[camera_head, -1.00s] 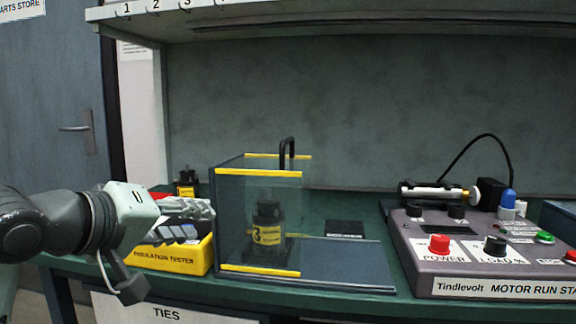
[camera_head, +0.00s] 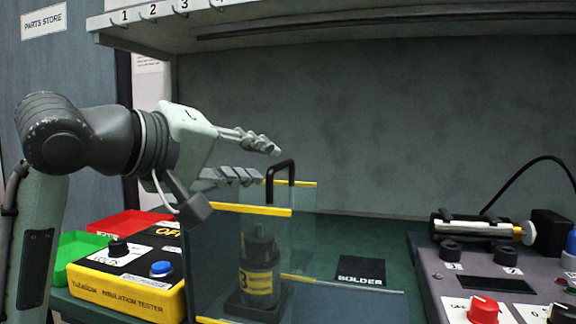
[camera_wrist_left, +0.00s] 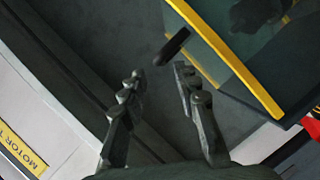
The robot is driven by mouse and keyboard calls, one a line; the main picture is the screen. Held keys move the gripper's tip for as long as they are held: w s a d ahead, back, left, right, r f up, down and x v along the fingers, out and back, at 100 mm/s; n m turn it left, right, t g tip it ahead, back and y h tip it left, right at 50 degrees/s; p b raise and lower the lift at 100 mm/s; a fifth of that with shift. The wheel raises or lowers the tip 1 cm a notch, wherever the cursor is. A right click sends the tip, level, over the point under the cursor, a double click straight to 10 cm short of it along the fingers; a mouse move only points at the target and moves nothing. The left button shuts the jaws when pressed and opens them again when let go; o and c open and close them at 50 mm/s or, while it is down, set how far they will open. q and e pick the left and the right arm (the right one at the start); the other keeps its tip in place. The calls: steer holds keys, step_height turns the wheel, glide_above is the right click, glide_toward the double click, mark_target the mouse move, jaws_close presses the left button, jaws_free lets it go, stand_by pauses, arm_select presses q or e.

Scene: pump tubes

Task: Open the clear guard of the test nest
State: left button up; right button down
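The clear guard (camera_head: 240,209) of the test nest has yellow edge strips and looks shut over a dark cylindrical unit with a yellow label (camera_head: 259,270). A black hooped handle (camera_head: 281,172) stands at the guard's top; it also shows in the left wrist view (camera_wrist_left: 172,46). My left gripper (camera_head: 267,162) is open and empty, level with the handle's top and just left of it. In the left wrist view the open fingers (camera_wrist_left: 160,75) point towards the handle, which lies just beyond the tips. My right gripper is not in view.
A yellow insulation tester (camera_head: 130,300) sits left of the nest, with red (camera_head: 130,222) and green (camera_head: 75,250) trays behind it. A motor run station (camera_head: 480,285) stands at the right. A shelf (camera_head: 360,25) hangs above.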

mark_target(282, 166)
arm_select(q)
steer(key=x, duration=0.6)
steer(key=shift+w+d+f, duration=0.1)
steer(key=shift+w+d, duration=0.1)
steer(key=shift+d, duration=0.05)
jaws_close()
